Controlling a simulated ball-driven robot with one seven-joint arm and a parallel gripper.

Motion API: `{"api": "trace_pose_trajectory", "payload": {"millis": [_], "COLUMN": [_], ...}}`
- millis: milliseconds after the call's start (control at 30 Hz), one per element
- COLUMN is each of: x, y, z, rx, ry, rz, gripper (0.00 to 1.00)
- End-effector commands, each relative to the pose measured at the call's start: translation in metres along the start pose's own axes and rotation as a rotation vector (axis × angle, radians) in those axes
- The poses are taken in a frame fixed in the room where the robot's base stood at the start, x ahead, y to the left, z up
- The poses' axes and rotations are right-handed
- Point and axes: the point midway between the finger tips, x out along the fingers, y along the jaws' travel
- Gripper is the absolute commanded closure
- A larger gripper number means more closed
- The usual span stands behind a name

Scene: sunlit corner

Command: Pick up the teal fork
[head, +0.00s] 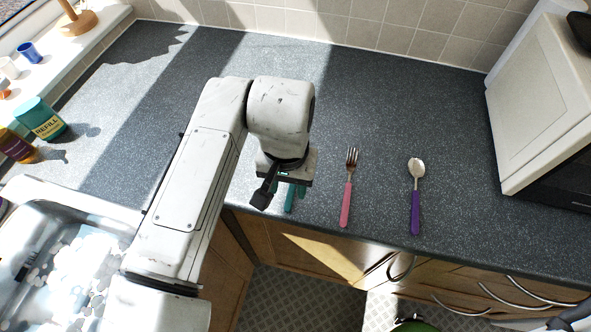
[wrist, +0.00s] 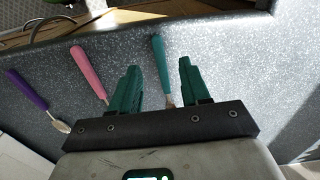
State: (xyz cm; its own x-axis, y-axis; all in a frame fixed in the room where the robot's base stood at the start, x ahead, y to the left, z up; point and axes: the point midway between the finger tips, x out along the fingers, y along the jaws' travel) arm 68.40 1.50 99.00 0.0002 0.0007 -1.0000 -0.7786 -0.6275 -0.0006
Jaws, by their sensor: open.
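The teal fork (wrist: 161,63) lies on the grey counter in the wrist view. Its handle points toward the counter's front edge, and its neck runs down between my two fingers in the picture. Its head is hidden behind my gripper's dark bar. My gripper (head: 295,197) is open above the counter near the front edge, with dark green fingers on either side of the fork in the wrist view. Nothing is held. In the head view my arm and gripper cover most of the fork's place, and I cannot tell fork from fingers there.
A pink-handled fork (head: 346,190) and a purple-handled spoon (head: 416,195) lie to the right. A white microwave-like appliance (head: 545,105) stands at the far right. A sink (head: 70,260) is at the lower left, with a teal refill container (head: 40,118) beyond it. The back counter is clear.

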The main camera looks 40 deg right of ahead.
Motion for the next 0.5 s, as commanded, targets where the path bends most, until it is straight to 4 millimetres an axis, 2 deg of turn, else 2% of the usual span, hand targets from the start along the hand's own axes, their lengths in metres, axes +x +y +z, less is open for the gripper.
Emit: {"api": "trace_pose_trajectory", "payload": {"millis": [300, 500], "x": [0.041, 0.048], "y": [0.001, 0.001], "z": [0.002, 0.002], "rx": [0.0, 0.001], "ry": [-0.001, 0.0], "rz": [0.002, 0.001], "gripper": [0.54, 0.54]}}
